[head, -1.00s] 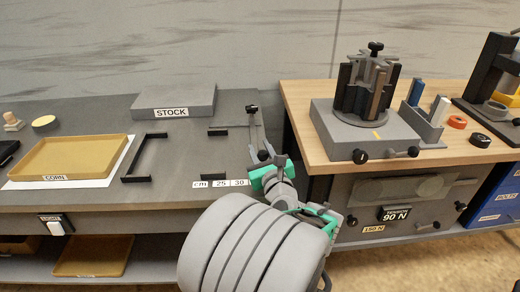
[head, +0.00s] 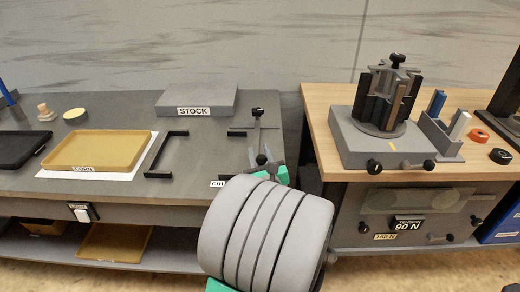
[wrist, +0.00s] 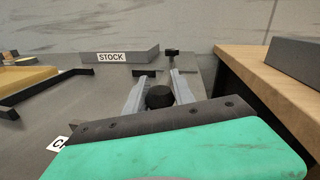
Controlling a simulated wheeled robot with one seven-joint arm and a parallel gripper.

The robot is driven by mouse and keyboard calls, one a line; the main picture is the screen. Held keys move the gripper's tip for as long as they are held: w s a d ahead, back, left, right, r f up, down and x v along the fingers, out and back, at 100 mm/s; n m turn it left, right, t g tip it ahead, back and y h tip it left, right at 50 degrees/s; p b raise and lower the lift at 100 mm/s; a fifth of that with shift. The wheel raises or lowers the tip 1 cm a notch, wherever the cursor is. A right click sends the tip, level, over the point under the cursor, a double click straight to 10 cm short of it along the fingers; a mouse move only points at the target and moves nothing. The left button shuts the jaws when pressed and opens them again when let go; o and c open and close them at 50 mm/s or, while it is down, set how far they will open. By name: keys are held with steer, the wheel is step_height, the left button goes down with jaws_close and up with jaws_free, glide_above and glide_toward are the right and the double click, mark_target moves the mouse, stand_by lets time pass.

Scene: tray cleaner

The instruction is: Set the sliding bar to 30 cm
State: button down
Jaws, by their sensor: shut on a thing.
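The sliding bar (head: 256,132) is a narrow grey bar running front to back near the right end of the grey bench, with a black knob (head: 262,159) near its front. My gripper (head: 264,155) is at the knob. In the wrist view, the two grey fingers of my gripper (wrist: 158,84) stand on either side of the black knob (wrist: 160,97), shut on it. The cm scale (head: 218,183) is at the bench's front edge. Only "cm" shows in the head view; my arm hides its numbers.
The STOCK block (head: 197,99) lies behind, left of the bar. A black bracket (head: 152,157) and the yellow CORN tray (head: 60,151) are further left. To the right, across a gap, a wooden-topped bench (head: 318,112) carries a grey fixture (head: 353,145).

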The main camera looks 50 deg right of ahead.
mark_target(262, 164)
steer(key=c, duration=1.1)
jaws_free()
steer(key=shift+o, duration=0.2)
steer(key=shift+s, duration=0.1)
steer(key=v, duration=0.6)
steer(key=shift+s+a+b, duration=0.2)
steer(key=shift+s+b, duration=0.1)
steer(key=shift+b, duration=0.05)
steer(key=shift+s+a, duration=0.25)
steer(key=shift+a, duration=0.2)
